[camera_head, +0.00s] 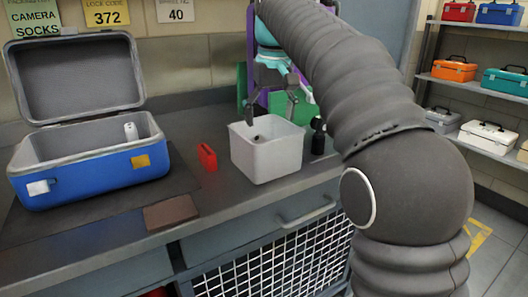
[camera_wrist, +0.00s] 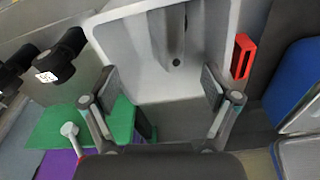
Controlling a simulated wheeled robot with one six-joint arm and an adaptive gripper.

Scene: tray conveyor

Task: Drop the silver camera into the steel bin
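A pale grey, open-topped bin (camera_head: 266,160) stands on the counter; its grey wall and interior show in the wrist view (camera_wrist: 190,85). Inside it is a grey shape with a small dark round spot (camera_wrist: 172,42); I cannot tell whether this is the silver camera. No other silver camera is clearly visible. My gripper (camera_head: 270,104) is above the bin, towards its back side. In the wrist view my gripper (camera_wrist: 160,87) has its two fingers wide apart, with nothing held between them.
An open blue case (camera_head: 95,183) with a small white item (camera_head: 130,131) inside is on the left. A red object (camera_head: 207,157) stands beside the bin. A brown pad (camera_head: 171,212) lies near the front edge. Green panels (camera_wrist: 75,130) and black objects (camera_wrist: 62,55) are close by.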

